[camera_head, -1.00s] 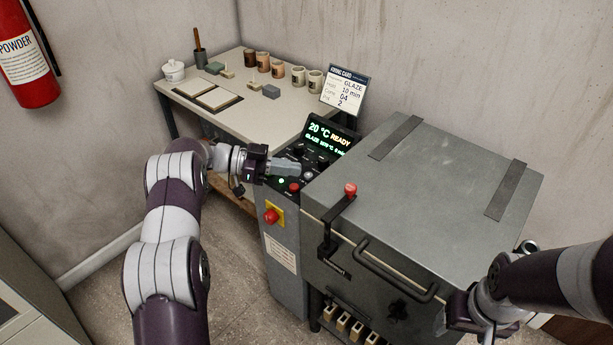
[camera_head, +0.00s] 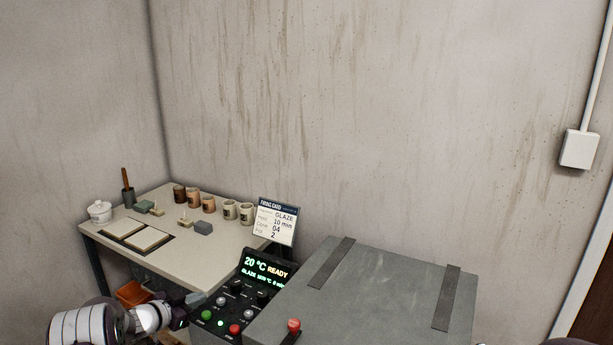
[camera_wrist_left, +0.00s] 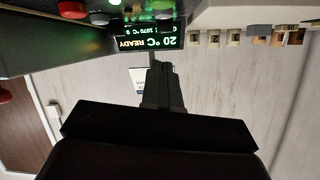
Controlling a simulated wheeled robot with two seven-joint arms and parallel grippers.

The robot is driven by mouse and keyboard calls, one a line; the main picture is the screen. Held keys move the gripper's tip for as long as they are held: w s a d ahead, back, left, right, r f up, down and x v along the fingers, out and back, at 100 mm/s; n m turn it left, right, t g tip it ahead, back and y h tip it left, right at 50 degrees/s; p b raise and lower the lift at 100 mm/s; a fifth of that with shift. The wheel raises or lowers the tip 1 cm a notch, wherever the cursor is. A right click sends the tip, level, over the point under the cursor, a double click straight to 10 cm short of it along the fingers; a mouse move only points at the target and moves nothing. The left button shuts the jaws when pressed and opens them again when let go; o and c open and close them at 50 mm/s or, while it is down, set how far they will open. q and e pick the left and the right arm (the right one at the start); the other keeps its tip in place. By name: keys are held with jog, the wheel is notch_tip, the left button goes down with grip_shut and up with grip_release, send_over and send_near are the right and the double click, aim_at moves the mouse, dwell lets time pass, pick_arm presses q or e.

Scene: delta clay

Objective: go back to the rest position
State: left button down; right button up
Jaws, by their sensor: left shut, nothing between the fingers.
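My left gripper (camera_head: 196,299) is low in the head view, beside the left edge of the kiln's control panel (camera_head: 236,306). Its fingers are together with nothing between them; in the left wrist view the shut fingers (camera_wrist_left: 161,84) point toward the lit display (camera_wrist_left: 148,43), with the picture upside down. The display (camera_head: 265,269) reads 20 °C READY. The grey kiln (camera_head: 375,295) has its lid down. My right gripper is not visible; only a dark sliver of my right arm may show at the bottom right edge.
A work table (camera_head: 190,262) at the left holds several cups, a white lidded pot (camera_head: 100,211), tiles and small blocks. A firing card (camera_head: 276,221) stands behind the panel. An orange bin (camera_head: 132,293) sits under the table. Walls close off the back.

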pick_arm(q)
jog(key=s+d+n+g+y+p, duration=0.1)
jog(key=s+n+g+y+p, duration=0.45)
jog(key=s, duration=1.55)
jog(key=s+d+r+n+g, duration=0.1)
jog(key=s+d+r+g, duration=0.1)
jog(key=s+d+r, duration=0.3)
jog(key=s+d+r+n+g+y, duration=0.1)
jog(key=s+d+r+g, duration=0.2)
jog(key=s, duration=0.9)
jog(key=d+r, duration=0.2)
jog(key=d, duration=0.2)
jog(key=shift+n+p, duration=0.35)
jog(key=shift+s+g, duration=0.15)
jog(key=shift+g, duration=0.1)
